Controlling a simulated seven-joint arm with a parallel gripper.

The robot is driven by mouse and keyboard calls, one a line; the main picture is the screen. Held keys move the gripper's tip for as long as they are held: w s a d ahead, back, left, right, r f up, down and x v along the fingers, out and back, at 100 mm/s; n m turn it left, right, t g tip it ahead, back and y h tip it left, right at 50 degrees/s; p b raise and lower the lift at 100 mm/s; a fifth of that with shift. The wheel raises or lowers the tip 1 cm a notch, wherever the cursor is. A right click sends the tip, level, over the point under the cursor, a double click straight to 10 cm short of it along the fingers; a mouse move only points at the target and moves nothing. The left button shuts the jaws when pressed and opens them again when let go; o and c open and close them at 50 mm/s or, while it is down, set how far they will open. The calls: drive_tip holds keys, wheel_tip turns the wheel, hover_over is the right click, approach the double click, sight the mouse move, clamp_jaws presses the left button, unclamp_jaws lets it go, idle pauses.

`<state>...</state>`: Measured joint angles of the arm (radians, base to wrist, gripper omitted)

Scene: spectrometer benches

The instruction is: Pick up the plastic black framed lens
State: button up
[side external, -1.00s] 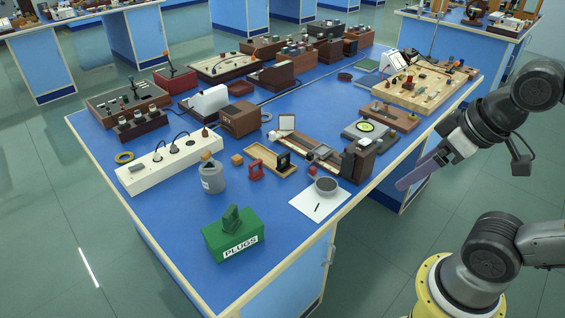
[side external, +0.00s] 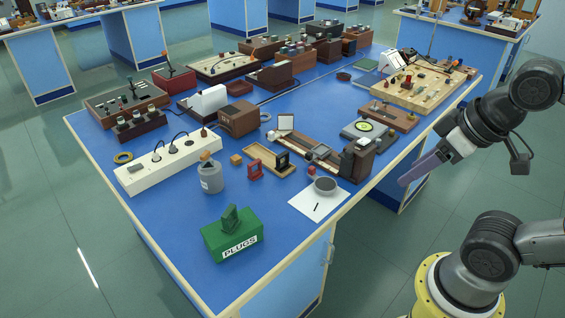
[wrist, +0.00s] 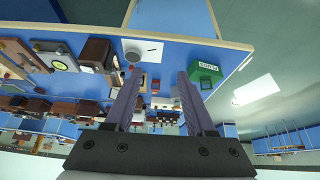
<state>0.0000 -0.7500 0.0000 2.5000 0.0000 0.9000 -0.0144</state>
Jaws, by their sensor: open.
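A small black upright frame (side external: 283,161), which looks like the black framed lens, stands at the right end of a shallow wooden tray (side external: 258,150) on the blue bench. A similar red frame (side external: 255,169) stands just in front of the tray. My gripper (side external: 404,182) is off the right edge of the bench, well apart from the black frame. Its long purple fingers also show in the wrist view (wrist: 159,74), spread apart with nothing between them. In that view the black frame is too small to make out with certainty.
A white sheet with a grey cup (side external: 325,186) lies near the bench's right edge. A brown-and-black instrument (side external: 357,160) stands behind it. A green PLUGS box (side external: 232,238), a grey canister (side external: 211,178) and a white power strip (side external: 168,161) stand nearby. The front bench corner is clear.

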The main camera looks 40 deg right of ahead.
drive_tip(key=w+r+n, duration=0.9)
drive_tip(key=r+n, duration=0.1)
drive_tip(key=n+g, duration=0.5)
drive_tip(key=n, duration=0.3)
hover_over(283, 154)
wheel_tip(283, 154, down, 17)
drive_tip(key=shift+g, duration=0.3)
drive_tip(key=f, duration=1)
drive_tip(key=shift+s+f, duration=0.35)
drive_tip(key=shift+f, duration=0.05)
drive_tip(key=shift+w+f, duration=0.2)
drive_tip(key=shift+f, duration=1.3)
drive_tip(key=shift+w+f, duration=0.2)
drive_tip(key=shift+f, duration=1.25)
clamp_jaws()
